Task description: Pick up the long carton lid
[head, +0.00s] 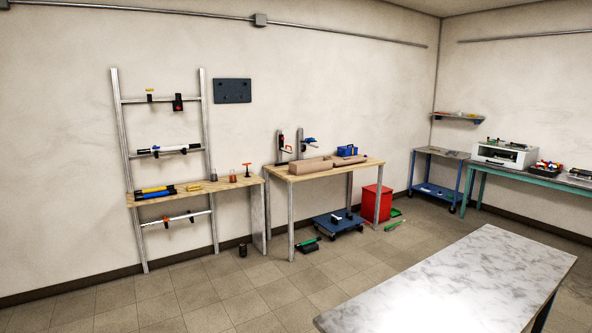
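A long brown cardboard carton (310,168) lies on the wooden-topped table (330,177) by the back wall. A lower, flatter brown piece (349,161) lies at its right end and looks like the long carton lid. It is too small to tell whether the two touch. My gripper and arm are not in view.
A grey-topped table (450,285) fills the near right foreground. A blue dolly (337,223) and a red bin (377,204) stand below and beside the wooden table. A rack with a shelf (185,194) stands to its left. Tiled floor is open in front.

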